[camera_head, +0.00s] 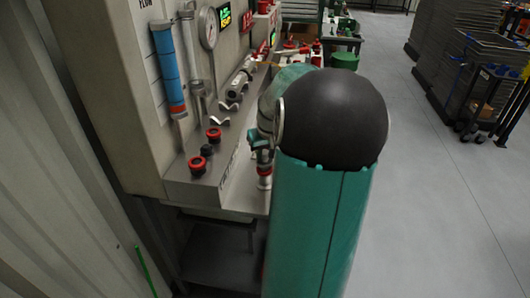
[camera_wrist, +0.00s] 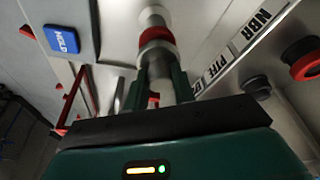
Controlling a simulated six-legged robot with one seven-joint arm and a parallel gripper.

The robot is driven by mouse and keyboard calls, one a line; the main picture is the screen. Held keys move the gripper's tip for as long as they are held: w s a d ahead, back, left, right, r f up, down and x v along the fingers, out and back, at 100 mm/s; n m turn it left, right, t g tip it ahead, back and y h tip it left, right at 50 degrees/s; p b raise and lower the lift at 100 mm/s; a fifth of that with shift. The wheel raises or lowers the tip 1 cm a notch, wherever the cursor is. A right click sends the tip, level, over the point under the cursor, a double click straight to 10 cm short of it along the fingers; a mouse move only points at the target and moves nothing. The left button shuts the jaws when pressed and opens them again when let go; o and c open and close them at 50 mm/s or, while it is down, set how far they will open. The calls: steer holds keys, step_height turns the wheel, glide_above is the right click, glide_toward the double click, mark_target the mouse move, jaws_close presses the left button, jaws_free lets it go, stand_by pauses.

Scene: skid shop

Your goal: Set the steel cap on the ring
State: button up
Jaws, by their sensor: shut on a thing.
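My gripper (camera_wrist: 161,72) is shut on a grey steel piece, which looks like the steel cap (camera_wrist: 158,57), seen between its fingers in the wrist view. A red ring (camera_wrist: 157,35) shows just beyond the cap, in line with it, with a pale round part (camera_wrist: 152,15) past the ring. I cannot tell whether cap and ring touch. In the head view my gripper (camera_head: 262,155) is small and partly hidden behind my arm, pointing down at the bench. The red ring (camera_head: 264,170) shows under it, above a silver part (camera_head: 264,184).
Red-rimmed black rings (camera_head: 197,165) and a black one (camera_head: 207,150) sit on the ledge left of the gripper. NBR and PTFE labels (camera_wrist: 216,65) and a blue HOLD block (camera_wrist: 61,39) are close by. A gauge (camera_head: 208,28) and blue tube (camera_head: 168,70) are on the panel.

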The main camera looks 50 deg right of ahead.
steer(key=shift+f, duration=0.15)
steer(key=shift+f, duration=0.35)
steer(key=shift+f, duration=0.45)
stand_by(0.5)
steer(key=o, duration=0.9)
steer(key=o, duration=0.5)
steer(key=shift+o, duration=0.2)
steer(key=shift+r, duration=1.65)
